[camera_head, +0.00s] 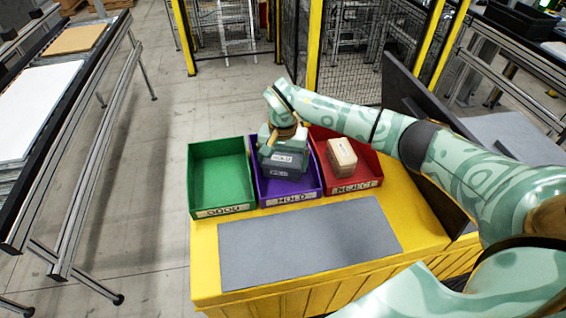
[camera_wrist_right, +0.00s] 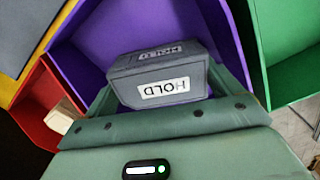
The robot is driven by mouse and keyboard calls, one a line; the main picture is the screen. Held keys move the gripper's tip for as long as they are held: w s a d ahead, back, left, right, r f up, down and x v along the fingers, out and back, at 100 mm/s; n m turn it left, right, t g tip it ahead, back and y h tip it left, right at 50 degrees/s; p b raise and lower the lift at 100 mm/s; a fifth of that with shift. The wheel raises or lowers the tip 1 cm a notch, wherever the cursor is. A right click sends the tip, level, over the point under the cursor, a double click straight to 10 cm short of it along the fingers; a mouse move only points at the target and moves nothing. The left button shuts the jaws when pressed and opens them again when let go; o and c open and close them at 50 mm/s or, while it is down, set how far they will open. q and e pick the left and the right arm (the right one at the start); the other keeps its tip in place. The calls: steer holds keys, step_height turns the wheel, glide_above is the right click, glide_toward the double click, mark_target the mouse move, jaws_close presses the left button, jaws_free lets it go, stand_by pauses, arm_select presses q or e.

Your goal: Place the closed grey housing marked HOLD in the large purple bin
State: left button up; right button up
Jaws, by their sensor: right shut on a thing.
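The grey housing (camera_head: 287,171) is closed, with white HOLD labels on two of its faces. It also shows in the right wrist view (camera_wrist_right: 160,77). My right gripper (camera_head: 280,150) reaches down over the purple bin (camera_head: 291,197) and is shut on the housing, with a finger on each side in the wrist view (camera_wrist_right: 170,88). The housing is within the purple bin's outline; I cannot tell whether it touches the bin floor. The bin has a HOLD label on its front. My left gripper is not in view.
A green bin (camera_head: 218,174) labelled GOOD stands left of the purple bin. A red bin (camera_head: 352,184) labelled REJECT stands right of it, holding a tan box (camera_head: 342,158). A grey mat (camera_head: 310,243) lies clear on the yellow bench (camera_head: 423,233) in front.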

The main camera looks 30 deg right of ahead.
mark_target(283, 159)
steer(key=o, duration=0.8)
steer(key=shift+f, duration=0.1)
step_height(283, 159, up, 12)
steer(key=shift+r+b, duration=0.15)
steer(key=shift+b, duration=0.45)
